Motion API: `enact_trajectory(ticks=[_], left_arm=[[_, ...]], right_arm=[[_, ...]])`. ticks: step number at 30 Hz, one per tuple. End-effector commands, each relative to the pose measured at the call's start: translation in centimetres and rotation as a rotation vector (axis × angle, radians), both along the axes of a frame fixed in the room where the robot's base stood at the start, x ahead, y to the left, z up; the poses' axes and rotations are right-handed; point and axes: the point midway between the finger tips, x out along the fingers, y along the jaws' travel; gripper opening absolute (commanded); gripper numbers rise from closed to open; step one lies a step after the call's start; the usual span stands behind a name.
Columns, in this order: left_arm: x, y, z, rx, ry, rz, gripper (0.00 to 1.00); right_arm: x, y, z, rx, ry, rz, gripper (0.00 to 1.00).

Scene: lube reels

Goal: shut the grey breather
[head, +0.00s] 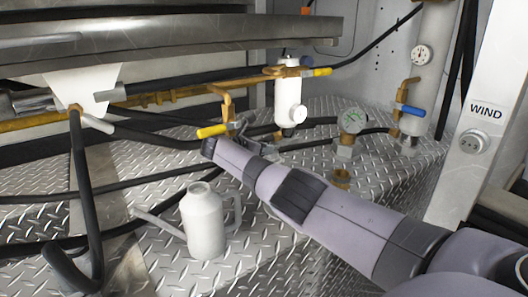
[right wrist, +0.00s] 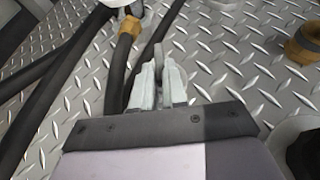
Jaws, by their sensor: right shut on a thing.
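My left gripper is not in view.
A white oil can (head: 203,222) stands left of my right arm. Black hoses (head: 85,190) cross the tread plate. A white filter bowl (head: 290,100) hangs behind the gripper.

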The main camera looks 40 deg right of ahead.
Motion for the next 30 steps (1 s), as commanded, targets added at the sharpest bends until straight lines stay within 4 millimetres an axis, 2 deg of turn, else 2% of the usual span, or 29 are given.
enact_trajectory(ticks=[12,13,15,25,30], left_arm=[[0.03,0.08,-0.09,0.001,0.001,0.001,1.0],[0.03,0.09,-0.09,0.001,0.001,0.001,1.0],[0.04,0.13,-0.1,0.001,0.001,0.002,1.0],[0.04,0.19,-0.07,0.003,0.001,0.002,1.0],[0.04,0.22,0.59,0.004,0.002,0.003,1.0]], right_arm=[[-0.17,-0.33,-0.19,0.0,0.003,-0.007,0.0],[-0.17,-0.33,-0.19,0.0,0.003,-0.007,0.19],[-0.18,-0.32,-0.19,-0.001,0.004,-0.007,0.38],[-0.08,-0.14,-0.05,0.0,0.001,-0.003,0.38],[-0.15,-0.14,0.08,0.0,0.001,0.012,0.38]])
